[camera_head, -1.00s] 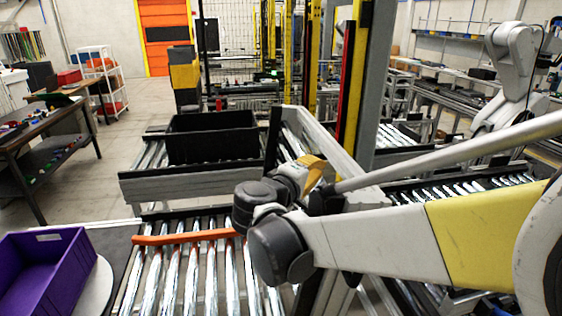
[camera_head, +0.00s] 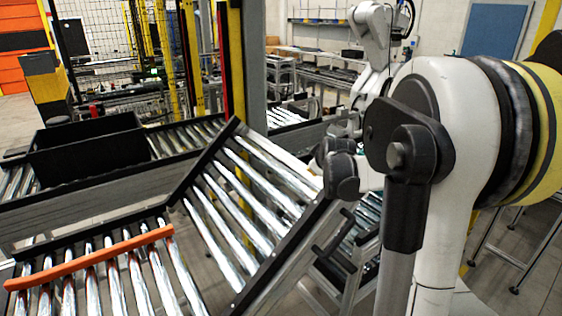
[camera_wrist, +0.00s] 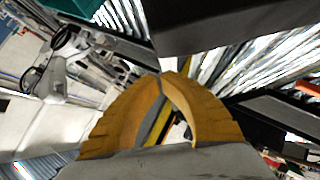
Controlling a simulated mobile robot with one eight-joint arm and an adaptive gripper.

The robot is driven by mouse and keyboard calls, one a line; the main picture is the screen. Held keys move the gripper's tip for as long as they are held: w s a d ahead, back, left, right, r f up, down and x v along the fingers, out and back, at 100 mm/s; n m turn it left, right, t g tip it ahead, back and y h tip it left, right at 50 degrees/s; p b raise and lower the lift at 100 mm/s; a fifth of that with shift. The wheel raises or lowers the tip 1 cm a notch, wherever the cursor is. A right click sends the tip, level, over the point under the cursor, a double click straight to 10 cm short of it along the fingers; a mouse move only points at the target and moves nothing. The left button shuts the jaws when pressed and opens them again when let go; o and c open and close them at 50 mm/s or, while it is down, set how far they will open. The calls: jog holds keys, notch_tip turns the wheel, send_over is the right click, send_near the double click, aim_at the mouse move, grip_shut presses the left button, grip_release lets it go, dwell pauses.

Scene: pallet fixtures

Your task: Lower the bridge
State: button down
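The bridge, a roller section with dark side rails (camera_head: 285,258), stands tilted in the middle of the head view. Its far end is raised above the neighbouring conveyors. My gripper is hidden in the head view behind my arm and wrist, close to the bridge's raised right side. In the wrist view the yellow curved fingers of my gripper (camera_wrist: 162,80) come together at the tips, with nothing visible between them. A dark beam (camera_wrist: 220,25) lies just past the tips; I cannot tell whether they touch it.
A roller conveyor with an orange bar (camera_head: 90,257) across it lies at lower left. A black bin (camera_head: 88,150) sits on the conveyor behind. A yellow and black post (camera_head: 190,60) and a grey column (camera_head: 243,65) stand behind the bridge. Another conveyor lies beyond at right.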

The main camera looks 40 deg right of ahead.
jog(key=d+f+m+y+b, duration=0.1)
jog(key=d+f+b, duration=0.3)
jog(key=f, duration=0.5)
jog(key=d+f+m+y+b, duration=0.1)
jog(key=d+f+b, duration=0.3)
jog(key=f, duration=0.6)
jog(key=d+f+m+y+b, duration=0.1)
jog(key=d+f+y+b, duration=0.2)
jog(key=f, duration=0.6)
jog(key=shift+d+f+g+b, duration=0.3)
jog(key=shift+d+b, duration=0.65)
jog(key=shift+d, duration=0.9)
jog(key=shift+w+r, duration=0.1)
jog(key=shift+r, duration=0.05)
